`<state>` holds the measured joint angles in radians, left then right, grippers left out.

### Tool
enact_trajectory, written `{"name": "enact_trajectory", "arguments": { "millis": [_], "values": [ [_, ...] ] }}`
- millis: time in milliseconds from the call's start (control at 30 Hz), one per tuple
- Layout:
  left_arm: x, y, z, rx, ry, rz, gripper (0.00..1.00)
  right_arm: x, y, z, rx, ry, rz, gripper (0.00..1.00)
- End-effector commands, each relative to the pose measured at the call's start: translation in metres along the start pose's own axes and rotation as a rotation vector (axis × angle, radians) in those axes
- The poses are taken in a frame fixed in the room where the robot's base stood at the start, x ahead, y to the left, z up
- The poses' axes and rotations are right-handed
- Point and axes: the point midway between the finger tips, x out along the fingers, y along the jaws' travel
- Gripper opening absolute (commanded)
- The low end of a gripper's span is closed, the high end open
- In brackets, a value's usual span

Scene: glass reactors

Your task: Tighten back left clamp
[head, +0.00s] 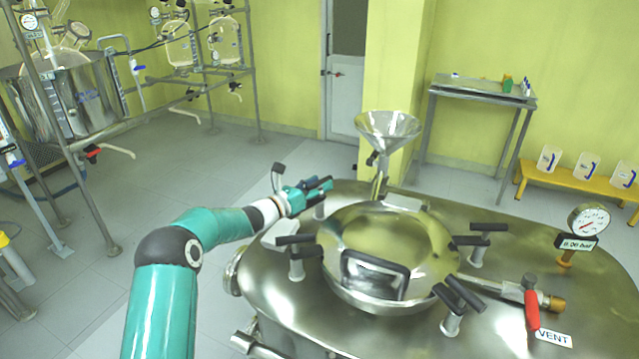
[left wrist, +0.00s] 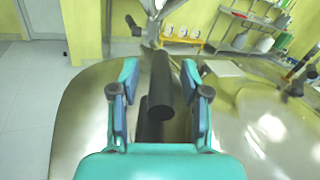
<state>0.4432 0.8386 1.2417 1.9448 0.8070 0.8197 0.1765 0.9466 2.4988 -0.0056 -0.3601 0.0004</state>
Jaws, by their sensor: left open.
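The back left clamp (head: 320,211) stands on the steel reactor top beside the round lid (head: 345,240). It has a black bar handle on a metal post and is mostly hidden behind my left gripper (head: 318,186) in the head view. In the left wrist view, its black handle (left wrist: 161,85) lies lengthwise between the two teal fingers of my left gripper (left wrist: 160,78). The fingers are open, with a visible gap on each side of the handle. A second black bar shows below it, partly hidden by the gripper body. My right gripper is not in view.
Other clamps stand around the lid at front left (head: 296,262), front right (head: 455,310) and back right (head: 480,245). A pressure gauge (head: 588,220) and a red-handled vent valve (head: 531,305) are at right.

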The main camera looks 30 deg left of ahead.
Motion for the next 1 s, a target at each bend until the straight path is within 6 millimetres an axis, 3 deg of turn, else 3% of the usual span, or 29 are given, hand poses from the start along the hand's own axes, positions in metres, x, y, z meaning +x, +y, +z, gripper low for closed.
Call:
{"name": "enact_trajectory", "arguments": {
  "millis": [300, 600, 1000],
  "values": [
    [0.0026, -0.0001, -0.0003, 0.000, 0.000, 0.000, 0.46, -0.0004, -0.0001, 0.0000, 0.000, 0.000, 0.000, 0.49],
    [0.0023, 0.0002, -0.0001, 0.000, 0.000, 0.000, 0.00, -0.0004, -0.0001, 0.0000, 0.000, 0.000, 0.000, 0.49],
    [0.0077, -0.0043, -0.0034, 0.003, -0.004, 0.006, 0.00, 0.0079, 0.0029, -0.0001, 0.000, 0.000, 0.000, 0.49]
  ]
}}
